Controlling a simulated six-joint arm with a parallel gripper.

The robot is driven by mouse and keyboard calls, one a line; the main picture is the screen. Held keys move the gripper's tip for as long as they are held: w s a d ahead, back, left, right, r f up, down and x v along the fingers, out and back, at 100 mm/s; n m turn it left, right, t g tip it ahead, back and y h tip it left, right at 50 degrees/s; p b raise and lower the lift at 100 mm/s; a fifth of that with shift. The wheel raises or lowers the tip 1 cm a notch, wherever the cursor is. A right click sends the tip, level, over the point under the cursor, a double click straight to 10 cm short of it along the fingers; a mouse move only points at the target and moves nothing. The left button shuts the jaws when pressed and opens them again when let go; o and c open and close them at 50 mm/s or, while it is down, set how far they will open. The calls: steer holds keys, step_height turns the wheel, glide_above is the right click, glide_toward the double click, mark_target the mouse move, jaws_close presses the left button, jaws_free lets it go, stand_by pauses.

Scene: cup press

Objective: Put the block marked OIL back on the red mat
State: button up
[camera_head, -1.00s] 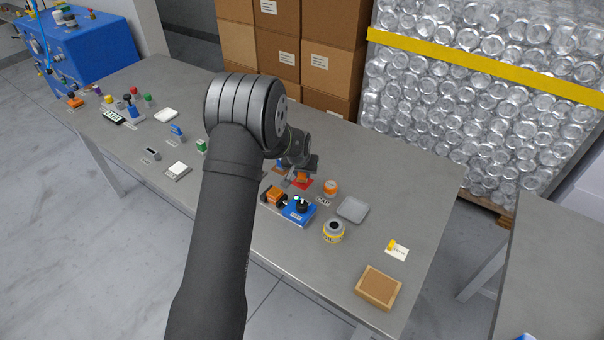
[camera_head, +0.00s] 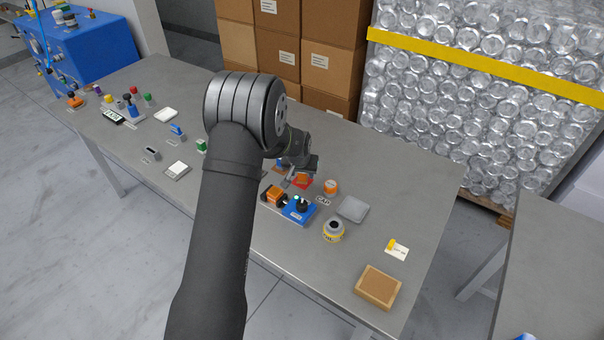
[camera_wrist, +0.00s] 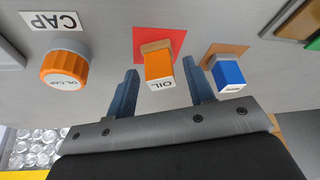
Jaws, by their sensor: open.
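The orange block marked OIL (camera_wrist: 159,68) stands on the red mat (camera_wrist: 177,38) in the wrist view, with the mat showing around it. My gripper (camera_wrist: 161,82) is open, one finger on each side of the OIL block, with gaps between the fingers and the block. In the head view my gripper (camera_head: 301,172) is over the red mat (camera_head: 303,183), and the OIL block (camera_head: 301,177) is partly hidden beneath it.
A blue block (camera_wrist: 229,74) on a brown mat (camera_wrist: 222,50) stands close beside one finger. An orange oil cap (camera_wrist: 65,69) is on the other side, near the CAP label (camera_wrist: 54,20). A blue fixture (camera_head: 299,210) and a grey tray (camera_head: 352,209) are nearby.

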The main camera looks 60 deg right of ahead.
steer(key=v, duration=1.1)
steer(key=shift+r, duration=0.1)
steer(key=x, duration=1.2)
steer(key=shift+f, duration=0.3)
steer(key=shift+r, duration=1.5)
